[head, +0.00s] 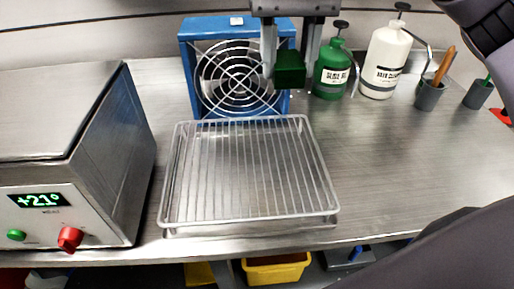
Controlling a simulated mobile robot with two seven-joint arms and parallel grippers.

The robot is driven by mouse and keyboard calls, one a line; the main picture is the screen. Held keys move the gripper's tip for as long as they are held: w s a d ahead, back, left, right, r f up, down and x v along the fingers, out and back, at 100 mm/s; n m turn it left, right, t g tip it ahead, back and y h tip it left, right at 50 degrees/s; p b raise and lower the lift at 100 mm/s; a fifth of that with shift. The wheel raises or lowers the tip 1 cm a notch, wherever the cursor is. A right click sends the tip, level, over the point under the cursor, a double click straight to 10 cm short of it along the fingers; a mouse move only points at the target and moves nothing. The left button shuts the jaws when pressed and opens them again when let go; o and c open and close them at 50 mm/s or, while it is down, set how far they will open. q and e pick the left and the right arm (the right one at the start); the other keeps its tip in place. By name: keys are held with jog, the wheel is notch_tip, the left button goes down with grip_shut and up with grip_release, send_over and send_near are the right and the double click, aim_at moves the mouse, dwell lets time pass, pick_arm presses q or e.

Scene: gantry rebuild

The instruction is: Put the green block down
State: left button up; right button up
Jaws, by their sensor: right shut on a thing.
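My right gripper (289,60) points straight down at the top middle of the head view. It is shut on a small dark green block (290,70), which sits between its two grey fingers. The block appears in front of the right part of the blue fan unit (187,62) and is held up in the air. How high it is above the bench I cannot tell exactly. My left gripper is not in view.
A wire rack on a tray (328,211) lies empty mid-bench. A steel box with a +21° display (100,225) stands left. Green (331,75) and white (386,60) bottles and two small grey cups (429,96) stand back right. The bench (400,150) right of the rack is clear.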

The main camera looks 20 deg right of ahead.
aim_at(279, 171)
notch_tip(279, 171, down, 19)
jog(key=shift+s+r, duration=0.1)
jog(key=shift+r, duration=0.05)
dwell(0.4)
jog(key=shift+b, duration=0.3)
jog(key=o, duration=1.2)
notch_tip(279, 171, up, 12)
jog(key=shift+r, duration=0.1)
jog(key=shift+s, duration=0.1)
